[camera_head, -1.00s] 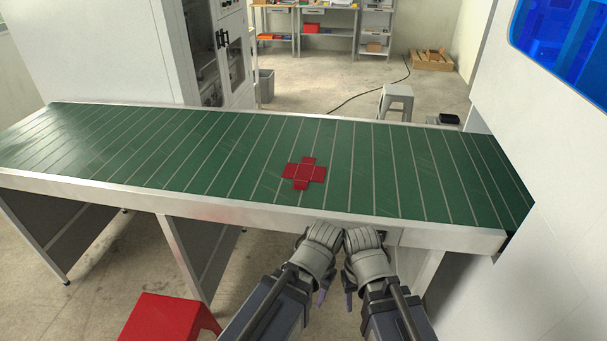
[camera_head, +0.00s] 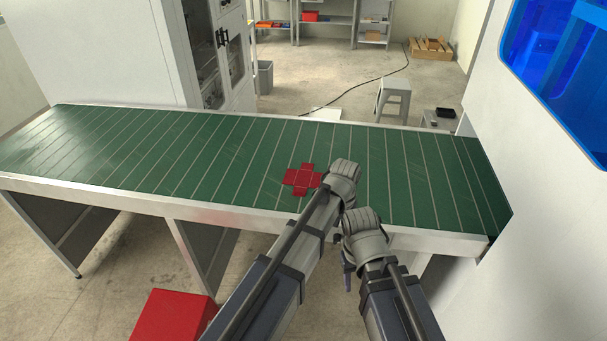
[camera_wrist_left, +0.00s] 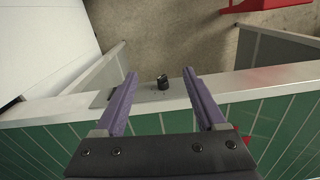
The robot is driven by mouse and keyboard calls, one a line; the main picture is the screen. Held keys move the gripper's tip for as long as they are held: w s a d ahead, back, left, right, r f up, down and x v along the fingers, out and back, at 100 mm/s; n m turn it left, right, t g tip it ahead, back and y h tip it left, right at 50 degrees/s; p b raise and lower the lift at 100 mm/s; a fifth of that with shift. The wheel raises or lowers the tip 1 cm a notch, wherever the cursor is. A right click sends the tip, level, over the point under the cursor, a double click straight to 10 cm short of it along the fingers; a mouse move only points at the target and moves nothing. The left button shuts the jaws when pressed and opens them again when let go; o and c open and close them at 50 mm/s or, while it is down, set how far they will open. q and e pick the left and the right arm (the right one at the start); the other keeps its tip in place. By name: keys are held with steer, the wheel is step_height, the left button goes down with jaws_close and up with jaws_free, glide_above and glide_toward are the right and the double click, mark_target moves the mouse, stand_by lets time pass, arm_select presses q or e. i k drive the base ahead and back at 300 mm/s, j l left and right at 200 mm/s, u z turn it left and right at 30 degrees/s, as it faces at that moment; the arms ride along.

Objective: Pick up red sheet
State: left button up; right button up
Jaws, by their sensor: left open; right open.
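The red sheet (camera_head: 300,180) is a flat cross lying on the green slatted conveyor (camera_head: 200,160). A sliver of red, probably the sheet (camera_wrist_left: 247,140), shows at the right of the left wrist view, partly behind the gripper body. My left gripper (camera_wrist_left: 160,73) is open and empty, with its two purple fingers apart over the conveyor's metal edge. In the head view its wrist is just right of the sheet and its fingers are hidden. My right gripper (camera_head: 348,272) is open in front of the conveyor's near edge, holding nothing visible.
A red stool (camera_head: 168,318) stands on the floor at lower left. A white machine with a blue window (camera_head: 555,50) closes off the right end. A small dark knob (camera_wrist_left: 162,82) sits on the conveyor's metal rail. The conveyor left of the sheet is clear.

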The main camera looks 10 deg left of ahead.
mark_target(305, 178)
steer(key=i+j, duration=0.65)
steer(key=j, duration=0.15)
